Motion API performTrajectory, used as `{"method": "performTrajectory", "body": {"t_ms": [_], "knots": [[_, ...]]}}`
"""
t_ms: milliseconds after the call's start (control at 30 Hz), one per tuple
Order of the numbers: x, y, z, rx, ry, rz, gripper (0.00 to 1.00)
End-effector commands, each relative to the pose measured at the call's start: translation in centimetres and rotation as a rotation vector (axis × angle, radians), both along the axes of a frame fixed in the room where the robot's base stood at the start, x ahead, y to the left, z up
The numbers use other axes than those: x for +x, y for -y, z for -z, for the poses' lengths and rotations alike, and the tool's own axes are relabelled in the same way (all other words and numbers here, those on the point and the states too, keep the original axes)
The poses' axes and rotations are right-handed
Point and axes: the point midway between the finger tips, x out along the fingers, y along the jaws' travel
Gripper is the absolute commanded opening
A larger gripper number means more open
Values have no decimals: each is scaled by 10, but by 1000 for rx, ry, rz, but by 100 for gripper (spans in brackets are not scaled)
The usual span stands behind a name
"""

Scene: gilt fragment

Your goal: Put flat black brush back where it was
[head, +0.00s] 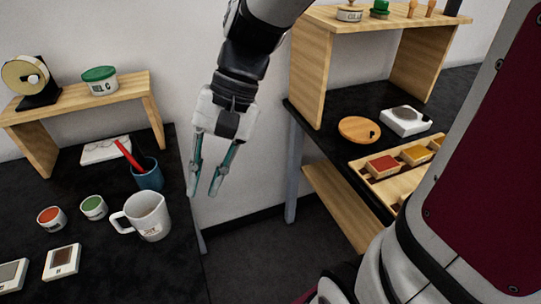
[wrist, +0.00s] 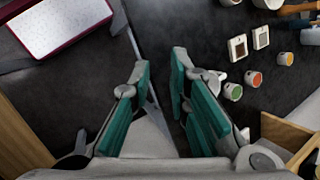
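I cannot pick out a flat black brush for certain in either view. A blue cup (head: 148,179) stands on the left dark table and holds a red-handled tool (head: 127,154) and something dark beside it, too small to name. My gripper (head: 204,190) hangs pointing down over the gap between the two tables, right of the blue cup and the white mug (head: 151,217). Its teal-padded fingers are apart. In the wrist view the gripper (wrist: 160,65) also shows open, with nothing between the fingertips.
Left table: orange pot (head: 51,218), green pot (head: 93,208), square tiles (head: 62,262), low wooden shelf (head: 110,94). Right table: wooden disc (head: 358,128), white block (head: 404,121), tray of coloured blocks (head: 372,181), tall wooden shelf (head: 312,70). Floor between the tables is clear.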

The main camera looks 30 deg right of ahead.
Motion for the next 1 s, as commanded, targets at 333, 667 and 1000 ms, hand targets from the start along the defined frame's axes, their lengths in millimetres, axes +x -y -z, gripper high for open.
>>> {"method": "performTrajectory", "body": {"t_ms": [333,667,1000], "knots": [[-52,42,-22,-285,267,-207,17],[-83,79,-37,-494,483,-353,17],[-89,89,-40,-546,535,-388,17]]}}
